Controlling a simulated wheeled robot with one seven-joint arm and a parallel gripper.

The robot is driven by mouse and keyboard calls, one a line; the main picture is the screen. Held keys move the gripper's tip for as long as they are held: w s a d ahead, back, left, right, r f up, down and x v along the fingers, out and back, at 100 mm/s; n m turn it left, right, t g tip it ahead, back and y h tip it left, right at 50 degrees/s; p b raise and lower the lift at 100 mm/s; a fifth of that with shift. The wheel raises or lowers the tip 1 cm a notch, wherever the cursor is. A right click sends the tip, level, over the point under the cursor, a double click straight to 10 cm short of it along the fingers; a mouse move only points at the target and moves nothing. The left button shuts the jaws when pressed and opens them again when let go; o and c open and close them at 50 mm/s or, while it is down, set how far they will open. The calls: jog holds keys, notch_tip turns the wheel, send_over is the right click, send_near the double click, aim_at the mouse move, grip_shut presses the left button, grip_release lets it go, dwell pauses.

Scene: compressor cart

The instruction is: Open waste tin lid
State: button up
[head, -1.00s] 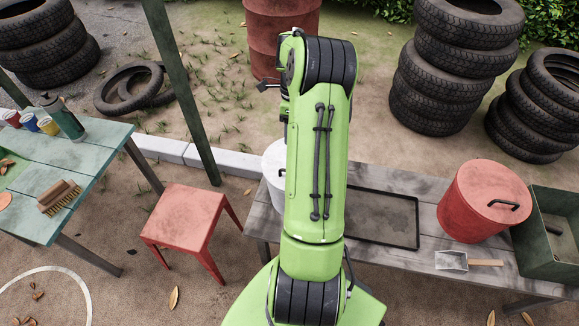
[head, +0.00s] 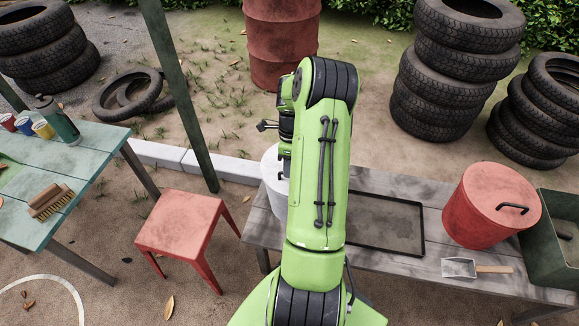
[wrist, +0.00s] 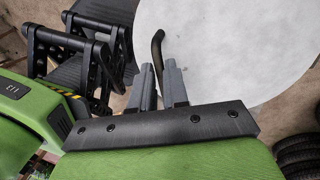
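A white tin (head: 270,178) stands on the grey bench, mostly hidden behind my arm in the head view. Its round white lid (wrist: 235,45) fills the upper right of the wrist view, with a black curved bar handle (wrist: 157,50) near its left edge. My gripper (wrist: 160,72) is at this handle. Its two grey fingers lie on either side of the handle's near end, with a narrow gap between them. Whether they press on the handle is not clear. A red tin (head: 482,215) stands farther right, its lid (head: 497,188) on, with a black handle.
A black-rimmed tray (head: 420,250) lies on the bench (head: 375,263) right of my arm. A scoop (head: 460,267) lies before the red tin, and a green crate (head: 553,262) stands at the right end. A red stool (head: 183,222) and a teal table (head: 88,152) are left.

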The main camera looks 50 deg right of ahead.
grip_shut()
jog(key=shift+r, duration=0.1)
dwell(1.1)
